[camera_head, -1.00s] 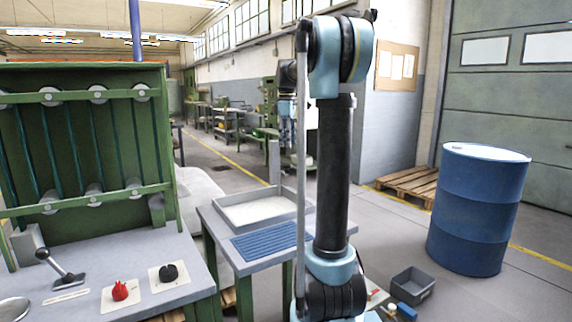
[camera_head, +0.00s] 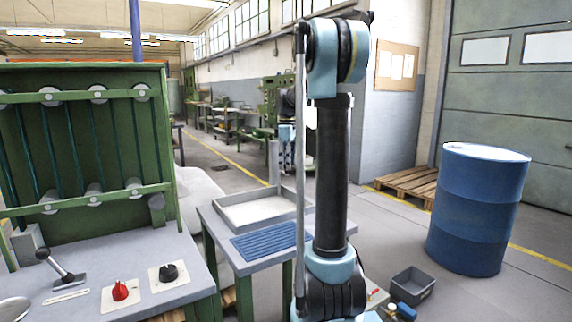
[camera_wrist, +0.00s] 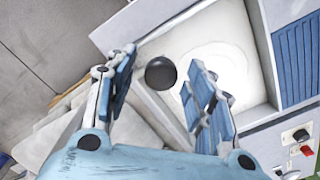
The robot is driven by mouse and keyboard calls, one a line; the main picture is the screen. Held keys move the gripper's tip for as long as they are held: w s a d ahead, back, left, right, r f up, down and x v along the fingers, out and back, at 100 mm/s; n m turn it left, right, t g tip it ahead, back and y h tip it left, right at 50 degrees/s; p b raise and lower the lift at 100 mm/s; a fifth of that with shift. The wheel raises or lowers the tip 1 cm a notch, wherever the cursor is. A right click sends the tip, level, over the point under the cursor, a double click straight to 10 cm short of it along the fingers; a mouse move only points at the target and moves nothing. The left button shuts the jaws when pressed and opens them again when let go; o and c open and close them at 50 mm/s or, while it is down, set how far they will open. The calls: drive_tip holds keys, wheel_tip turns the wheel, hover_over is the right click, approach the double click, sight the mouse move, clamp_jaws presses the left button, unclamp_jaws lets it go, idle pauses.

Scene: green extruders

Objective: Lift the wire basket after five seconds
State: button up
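No wire basket can be made out in either view. In the wrist view my gripper (camera_wrist: 165,80) is open, with blue-padded fingers spread on both sides of a round dark knob (camera_wrist: 161,73). Whether the fingers touch the knob cannot be told. Beyond it lies a grey-rimmed tray (camera_wrist: 256,45) with a white inside and a faint round shape. In the head view my gripper (camera_head: 286,150) points down above the tray (camera_head: 222,212), partly behind my own arm. An upright grey post (camera_head: 273,162) stands at the tray's back edge.
A blue ribbed mat (camera_head: 265,242) lies in front of the tray. The green machine (camera_head: 90,150) stands left, with a red knob (camera_head: 120,291) and a black knob (camera_head: 168,272) on its bench. A blue drum (camera_head: 478,210) and grey bin (camera_head: 411,286) stand right.

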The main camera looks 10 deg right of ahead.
clamp_jaws()
wheel_tip(320, 180, up, 11)
drive_tip(key=shift+f, duration=0.15)
drive_tip(key=shift+w, duration=0.1)
drive_tip(key=shift+o, duration=0.5)
unclamp_jaws()
drive_tip(key=shift+f, duration=0.1)
wheel_tip(320, 180, up, 12)
idle(0.5)
